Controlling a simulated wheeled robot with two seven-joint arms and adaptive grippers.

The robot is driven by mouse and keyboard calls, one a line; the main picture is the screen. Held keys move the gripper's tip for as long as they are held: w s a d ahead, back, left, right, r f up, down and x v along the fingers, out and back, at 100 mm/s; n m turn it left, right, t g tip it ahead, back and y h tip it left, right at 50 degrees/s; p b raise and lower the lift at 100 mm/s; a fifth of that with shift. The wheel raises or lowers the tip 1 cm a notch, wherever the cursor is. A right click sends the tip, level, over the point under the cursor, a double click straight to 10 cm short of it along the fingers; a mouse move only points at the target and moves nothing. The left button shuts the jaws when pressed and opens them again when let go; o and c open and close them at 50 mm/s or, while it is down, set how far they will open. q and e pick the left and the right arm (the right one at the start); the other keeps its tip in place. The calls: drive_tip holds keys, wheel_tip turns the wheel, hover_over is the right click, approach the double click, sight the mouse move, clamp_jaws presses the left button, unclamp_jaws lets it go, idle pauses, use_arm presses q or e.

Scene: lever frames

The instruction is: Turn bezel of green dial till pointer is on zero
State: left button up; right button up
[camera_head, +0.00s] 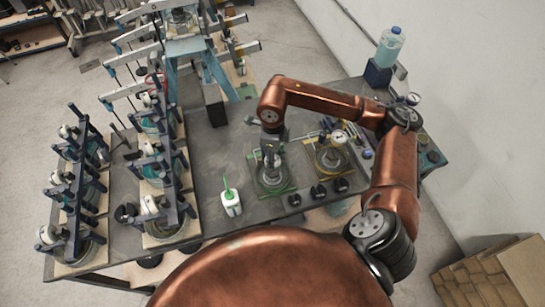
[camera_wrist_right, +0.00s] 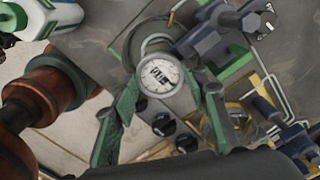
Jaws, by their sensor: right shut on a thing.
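The green dial (camera_wrist_right: 160,74) has a round white face with dark marks; its pointer reading is too small to tell. It stands over a base with green edging (camera_head: 275,190) on the grey bench. My right gripper (camera_head: 269,152) is above that base and hides most of the dial in the head view. In the right wrist view the fingers of my right gripper (camera_wrist_right: 163,86) are on either side of the dial's rim, shut on its bezel. My left gripper is not in view.
A yellow-edged stand with another dial (camera_head: 339,137) is close on the right. Several black knobs (camera_head: 317,192) line the bench front. A white bottle with green spout (camera_head: 231,203) stands left. Several lever frames (camera_head: 155,180) crowd the left. A water bottle (camera_head: 389,46) stands at the back right.

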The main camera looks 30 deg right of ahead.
drive_tip(key=o, duration=1.2)
drive_tip(key=shift+c, duration=0.2)
drive_tip(key=shift+r, duration=0.3)
wheel_tip(320, 180, up, 12)
drive_tip(key=shift+f, duration=0.25)
drive_tip(key=shift+f, duration=0.1)
